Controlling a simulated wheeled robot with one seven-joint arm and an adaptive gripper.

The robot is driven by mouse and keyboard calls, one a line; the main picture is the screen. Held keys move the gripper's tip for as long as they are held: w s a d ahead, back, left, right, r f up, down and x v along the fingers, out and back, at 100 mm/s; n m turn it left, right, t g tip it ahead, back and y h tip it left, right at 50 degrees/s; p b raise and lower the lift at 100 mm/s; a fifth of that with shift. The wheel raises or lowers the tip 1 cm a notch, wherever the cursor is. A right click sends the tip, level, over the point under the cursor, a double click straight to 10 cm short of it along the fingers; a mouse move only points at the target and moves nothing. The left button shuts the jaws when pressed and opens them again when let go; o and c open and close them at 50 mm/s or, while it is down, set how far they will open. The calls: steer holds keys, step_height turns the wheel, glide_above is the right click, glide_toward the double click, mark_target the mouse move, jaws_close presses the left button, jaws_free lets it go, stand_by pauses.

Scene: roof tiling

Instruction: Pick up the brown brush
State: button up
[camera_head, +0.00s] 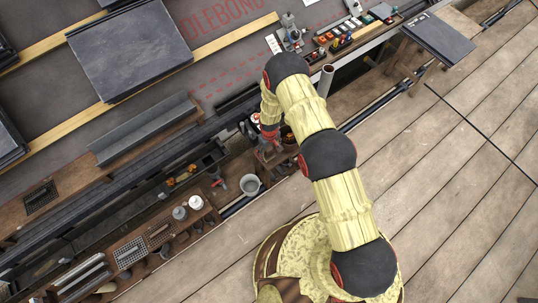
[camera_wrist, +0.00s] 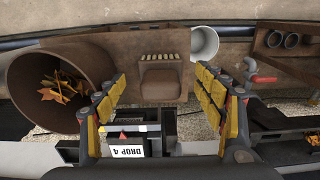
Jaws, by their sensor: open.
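In the wrist view a brown block-like piece (camera_wrist: 160,82) with a row of pale tufts along its far edge lies between my fingers' lines. It looks like the brown brush, though I cannot be sure. It rests on or against a flat brown panel (camera_wrist: 122,52). My gripper (camera_wrist: 162,95) is open, with its yellow-padded fingers spread to the left and right of this piece, and nothing is held. Whether the fingers are level with it is unclear. In the head view my gripper (camera_head: 268,136) is partly hidden by my arm, and I cannot make out the brush there.
In the wrist view a wide brown bucket (camera_wrist: 30,90) with orange leaves stands left. A pale grey container (camera_wrist: 204,43) is beyond the panel, and a red-handled tap (camera_wrist: 262,79) is right. Wooden decking (camera_head: 450,190) is largely clear.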

mark_target(269, 153)
step_height(269, 153, down, 4)
steer(key=shift+w+a+r+b, duration=0.1)
steer(key=shift+r+b, duration=0.1)
steer(key=shift+b, duration=0.3)
steer(key=shift+c, duration=1)
steer(key=c, duration=1.1)
steer(key=shift+c, duration=0.5)
steer(key=shift+r, duration=0.15)
